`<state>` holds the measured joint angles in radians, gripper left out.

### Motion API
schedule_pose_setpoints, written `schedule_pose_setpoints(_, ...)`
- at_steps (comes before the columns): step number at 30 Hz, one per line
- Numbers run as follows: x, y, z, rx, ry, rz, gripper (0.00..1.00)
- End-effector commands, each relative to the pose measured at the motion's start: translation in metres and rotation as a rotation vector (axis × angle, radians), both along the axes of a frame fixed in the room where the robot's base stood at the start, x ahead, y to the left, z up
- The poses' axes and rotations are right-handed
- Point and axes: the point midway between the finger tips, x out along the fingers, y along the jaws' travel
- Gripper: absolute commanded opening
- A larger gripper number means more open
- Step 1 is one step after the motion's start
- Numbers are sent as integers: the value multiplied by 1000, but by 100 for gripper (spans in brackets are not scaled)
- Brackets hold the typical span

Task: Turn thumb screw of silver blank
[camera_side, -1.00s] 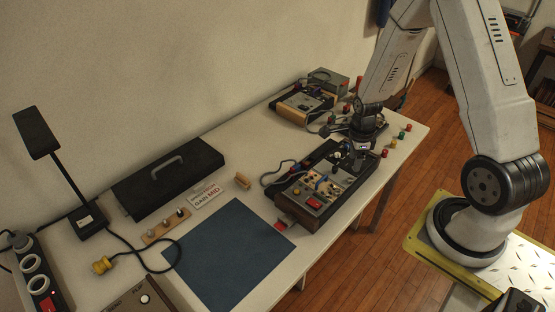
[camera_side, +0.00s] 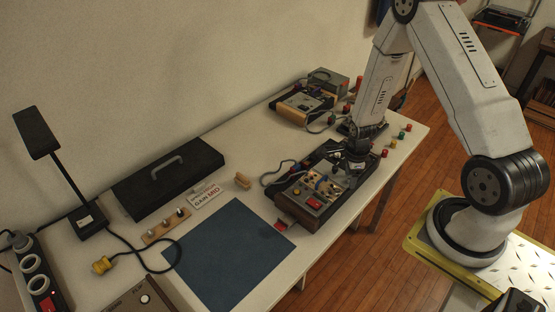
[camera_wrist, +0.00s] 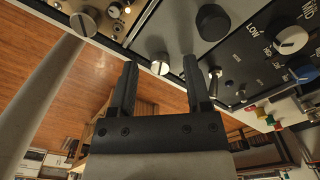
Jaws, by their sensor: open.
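In the wrist view a pale silver panel (camera_wrist: 178,22), which looks like the silver blank, lies at the top centre. A round silver thumb screw (camera_wrist: 160,64) sits at its near edge. In the picture it shows between the fingertips of my gripper (camera_wrist: 160,70). The fingers are open and apart, with a gap on each side of the screw; I cannot tell how far they are above it. In the side view my gripper (camera_side: 354,163) hangs over the dark-framed module case (camera_side: 312,200), partly hiding its far end.
Beside the screw are a black knob (camera_wrist: 212,22), a toggle (camera_wrist: 215,73) and a dark panel with a white knob (camera_wrist: 291,40). Another silver knob (camera_wrist: 83,23) is at upper left. A second case (camera_side: 303,106) stands behind. The blue mat (camera_side: 230,255) is bare.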

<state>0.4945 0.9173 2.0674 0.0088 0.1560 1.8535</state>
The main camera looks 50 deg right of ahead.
Motion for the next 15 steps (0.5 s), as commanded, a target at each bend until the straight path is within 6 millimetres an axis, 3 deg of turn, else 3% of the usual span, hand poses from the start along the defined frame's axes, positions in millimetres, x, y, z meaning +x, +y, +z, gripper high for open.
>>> schedule_pose_setpoints(7,0,0,0,0,0,0,62)
schedule_pose_setpoints(13,0,0,0,0,0,0,0)
schedule_pose_setpoints(15,0,0,0,0,0,0,0)
